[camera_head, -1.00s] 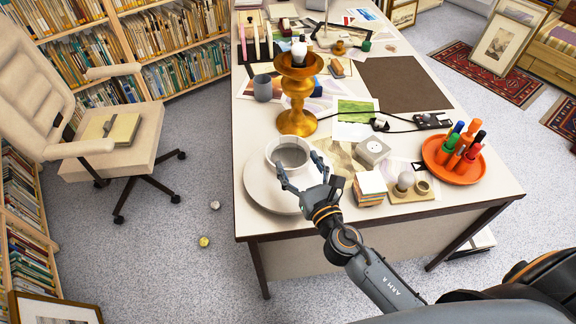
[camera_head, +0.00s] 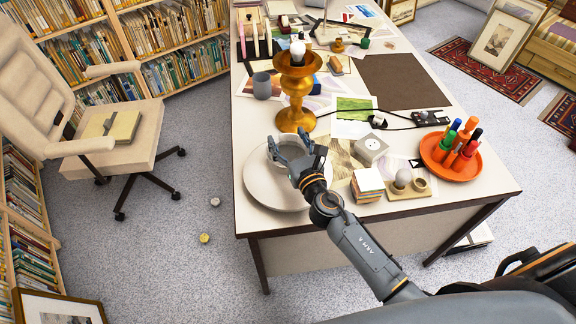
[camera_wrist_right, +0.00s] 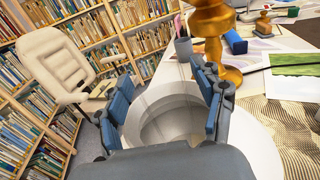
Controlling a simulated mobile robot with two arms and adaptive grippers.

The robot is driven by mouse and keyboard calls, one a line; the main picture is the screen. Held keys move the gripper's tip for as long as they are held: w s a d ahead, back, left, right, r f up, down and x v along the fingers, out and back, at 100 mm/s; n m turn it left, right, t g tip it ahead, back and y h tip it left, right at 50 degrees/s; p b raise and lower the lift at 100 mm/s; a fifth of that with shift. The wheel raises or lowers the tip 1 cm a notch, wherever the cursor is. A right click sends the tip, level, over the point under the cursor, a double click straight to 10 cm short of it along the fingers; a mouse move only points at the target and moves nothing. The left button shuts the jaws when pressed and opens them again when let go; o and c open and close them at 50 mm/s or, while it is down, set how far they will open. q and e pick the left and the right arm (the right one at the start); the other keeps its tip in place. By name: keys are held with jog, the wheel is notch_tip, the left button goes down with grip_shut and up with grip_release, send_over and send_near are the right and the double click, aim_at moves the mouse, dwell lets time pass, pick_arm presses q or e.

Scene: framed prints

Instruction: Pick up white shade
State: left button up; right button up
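The white shade (camera_wrist_right: 158,108) is a round, pale piece with a wide open top and grey inside. In the wrist view it lies between the two spread fingers of my right gripper (camera_wrist_right: 168,108). The right finger overlaps its rim; I cannot tell whether the fingers touch it. In the head view my right gripper (camera_head: 290,152) is open just above the round white plate (camera_head: 268,196) at the desk's near left corner, and it hides much of the shade. My left gripper is not in view.
A golden lamp stand (camera_head: 296,88) with a bulb stands behind the plate. A grey cup (camera_head: 262,86) is left of it. To the right are a white socket block (camera_head: 370,148), a paper stack (camera_head: 367,184) and an orange tray (camera_head: 440,170) of markers. The desk's left edge is close.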

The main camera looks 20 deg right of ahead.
grip_shut()
jog(key=shift+r, duration=0.15)
